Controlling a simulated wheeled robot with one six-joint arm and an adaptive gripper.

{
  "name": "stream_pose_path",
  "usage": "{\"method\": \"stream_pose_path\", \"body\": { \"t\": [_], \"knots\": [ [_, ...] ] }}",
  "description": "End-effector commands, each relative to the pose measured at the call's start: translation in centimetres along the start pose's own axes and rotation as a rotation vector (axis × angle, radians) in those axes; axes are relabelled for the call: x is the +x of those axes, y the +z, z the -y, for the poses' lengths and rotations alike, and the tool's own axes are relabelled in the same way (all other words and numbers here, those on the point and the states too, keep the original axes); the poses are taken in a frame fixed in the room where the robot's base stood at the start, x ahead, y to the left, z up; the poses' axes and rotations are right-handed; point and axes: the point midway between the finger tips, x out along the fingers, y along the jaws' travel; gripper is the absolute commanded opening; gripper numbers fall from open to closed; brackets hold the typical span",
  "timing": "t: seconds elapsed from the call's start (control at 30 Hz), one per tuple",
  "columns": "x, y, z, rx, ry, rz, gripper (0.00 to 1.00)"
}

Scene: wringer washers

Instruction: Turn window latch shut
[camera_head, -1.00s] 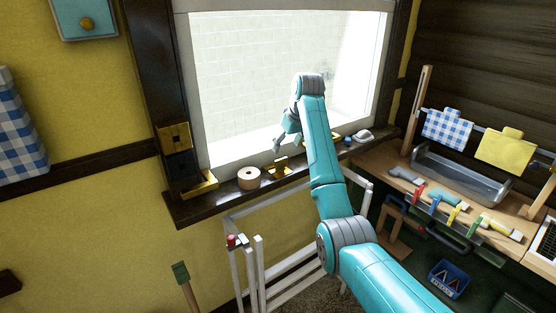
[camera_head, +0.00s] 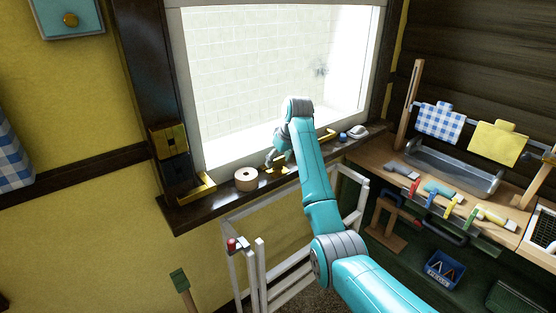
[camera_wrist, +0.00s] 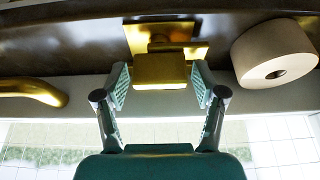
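The brass window latch (camera_head: 277,170) sits on the dark sill below the bright window, partly hidden by my gripper in the head view. In the wrist view the latch (camera_wrist: 160,70) shows as a brass plate with a block-shaped handle projecting toward me. My gripper (camera_head: 275,159) is low over the sill at the latch. In the wrist view, my gripper (camera_wrist: 160,83) is open, with one fingertip on each side of the handle. Small gaps seem to show between the fingertips and the handle; contact is not clear.
A beige roll (camera_head: 246,179) stands close beside the latch, also in the wrist view (camera_wrist: 274,54). Curved brass handles (camera_head: 196,190) (camera_wrist: 32,92) lie along the window's lower edge. A white rack (camera_head: 258,270) stands below the sill. A workbench with tools (camera_head: 400,172) is at right.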

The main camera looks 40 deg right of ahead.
Motion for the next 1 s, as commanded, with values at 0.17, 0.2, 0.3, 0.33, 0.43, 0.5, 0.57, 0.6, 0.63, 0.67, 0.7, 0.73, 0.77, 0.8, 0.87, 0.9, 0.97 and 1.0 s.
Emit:
{"method": "stream_pose_path", "body": {
  "t": [0.17, 0.2, 0.3, 0.33, 0.43, 0.5, 0.57, 0.6, 0.63, 0.67, 0.7, 0.73, 0.77, 0.8, 0.87, 0.9, 0.97, 1.0],
  "knots": [
    [-0.01, -0.01, 0.01, 0.000, 0.000, 0.000, 0.19],
    [-0.01, -0.01, 0.01, 0.000, 0.000, 0.000, 0.19],
    [0.00, -0.01, 0.02, 0.001, 0.000, 0.000, 0.19],
    [0.00, -0.01, 0.02, 0.003, 0.001, 0.000, 0.19],
    [0.02, 0.00, 0.04, 0.016, 0.006, 0.000, 0.19],
    [0.03, 0.01, 0.04, 0.033, 0.014, 0.001, 0.19],
    [0.04, 0.02, 0.04, 0.054, 0.023, 0.001, 0.19],
    [0.04, 0.02, 0.05, 0.071, 0.030, 0.001, 0.19],
    [0.04, 0.02, 0.06, 0.087, 0.036, 0.000, 0.19],
    [0.04, 0.02, 0.06, 0.103, 0.043, 0.001, 0.19],
    [0.04, 0.03, 0.04, 0.128, 0.054, 0.001, 0.19],
    [0.04, 0.02, 0.06, 0.148, 0.062, 0.000, 0.19],
    [0.04, 0.02, 0.07, 0.169, 0.070, 0.000, 0.19],
    [0.05, 0.02, 0.08, 0.199, 0.084, 0.001, 0.19],
    [0.06, -0.01, 0.12, 0.249, 0.104, 0.001, 0.19],
    [0.06, -0.02, 0.13, 0.283, 0.118, 0.001, 0.19],
    [0.05, -0.01, 0.10, 0.336, 0.140, 0.001, 0.19],
    [0.04, -0.01, 0.09, 0.372, 0.154, 0.001, 0.19]
  ]
}}
